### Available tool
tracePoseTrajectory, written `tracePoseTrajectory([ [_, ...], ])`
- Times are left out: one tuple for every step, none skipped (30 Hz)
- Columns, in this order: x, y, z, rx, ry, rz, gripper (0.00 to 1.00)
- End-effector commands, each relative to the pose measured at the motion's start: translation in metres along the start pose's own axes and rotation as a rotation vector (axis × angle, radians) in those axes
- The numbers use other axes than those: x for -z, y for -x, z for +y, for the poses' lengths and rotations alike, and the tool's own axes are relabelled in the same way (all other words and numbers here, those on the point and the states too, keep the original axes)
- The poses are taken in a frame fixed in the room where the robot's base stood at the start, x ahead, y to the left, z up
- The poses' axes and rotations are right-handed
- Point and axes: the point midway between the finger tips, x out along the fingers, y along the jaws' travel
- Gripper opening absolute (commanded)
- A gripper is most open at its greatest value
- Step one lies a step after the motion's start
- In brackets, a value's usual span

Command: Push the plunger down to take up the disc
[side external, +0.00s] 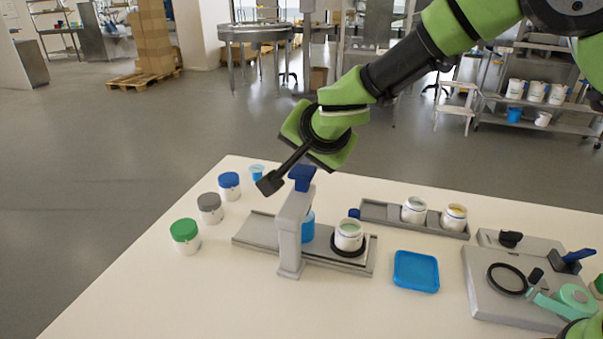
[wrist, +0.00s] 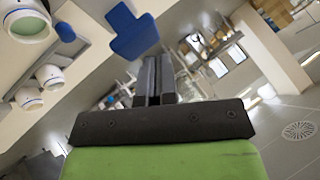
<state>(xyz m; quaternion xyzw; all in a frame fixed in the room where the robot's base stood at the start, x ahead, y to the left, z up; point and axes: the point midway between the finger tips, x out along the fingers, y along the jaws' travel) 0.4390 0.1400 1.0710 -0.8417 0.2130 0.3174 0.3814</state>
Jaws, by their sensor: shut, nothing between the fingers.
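The plunger is a blue T-shaped head (side external: 302,174) on top of a grey upright press stand (side external: 292,232). It also shows in the wrist view as a blue handle (wrist: 133,32), just left of the fingers. My gripper (side external: 268,184) is shut and empty, to the left of the plunger head in the side view and about level with it. Whether the fingers touch the head I cannot tell. A blue part (side external: 308,228) shows behind the stand. The disc cannot be made out. An open white jar (side external: 348,236) stands in a black ring on the grey slide base, right of the stand.
Lidded jars in green (side external: 185,236), grey (side external: 210,207) and blue (side external: 229,185) stand at the left. A grey tray (side external: 385,215) with two open jars lies behind. A blue square dish (side external: 416,271) and a grey fixture (side external: 510,290) are at the right. The front left table is clear.

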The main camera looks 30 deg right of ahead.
Motion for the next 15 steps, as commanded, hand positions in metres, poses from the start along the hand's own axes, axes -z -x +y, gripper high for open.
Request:
tracePoseTrajectory([
  [0.0, 0.0, 0.0, 0.0, 0.0, 0.0, 0.0],
  [-0.0001, -0.0001, 0.0001, 0.0, 0.0, 0.0, 0.0],
  [-0.0002, -0.0003, 0.0002, 0.0, 0.0, 0.0, 0.0],
  [-0.0004, -0.0005, 0.0004, 0.0, 0.0, 0.0, 0.0],
  [-0.0005, -0.0007, 0.0006, 0.0, 0.0, 0.0, 0.0],
  [-0.0008, -0.0011, 0.0008, 0.0, -0.001, 0.0, 0.0],
  [-0.001, -0.0014, 0.001, 0.0, -0.001, 0.0, 0.0],
  [-0.0011, -0.0016, 0.0012, -0.001, -0.001, 0.0, 0.0],
  [-0.0014, -0.002, 0.0015, -0.001, -0.001, 0.0, 0.0],
  [-0.0015, -0.0022, 0.0016, 0.0, -0.001, 0.0, 0.0],
  [-0.0017, -0.0024, 0.0018, 0.0, 0.0, 0.0, 0.0],
  [-0.0019, -0.0028, 0.002, 0.0, 0.0, 0.001, 0.0],
  [-0.0021, -0.003, 0.0021, 0.0, 0.0, 0.001, 0.0],
  [-0.0022, -0.0033, 0.0023, 0.0, 0.001, 0.001, 0.0],
  [-0.0025, -0.0036, 0.0026, 0.0, 0.0, 0.001, 0.0],
])
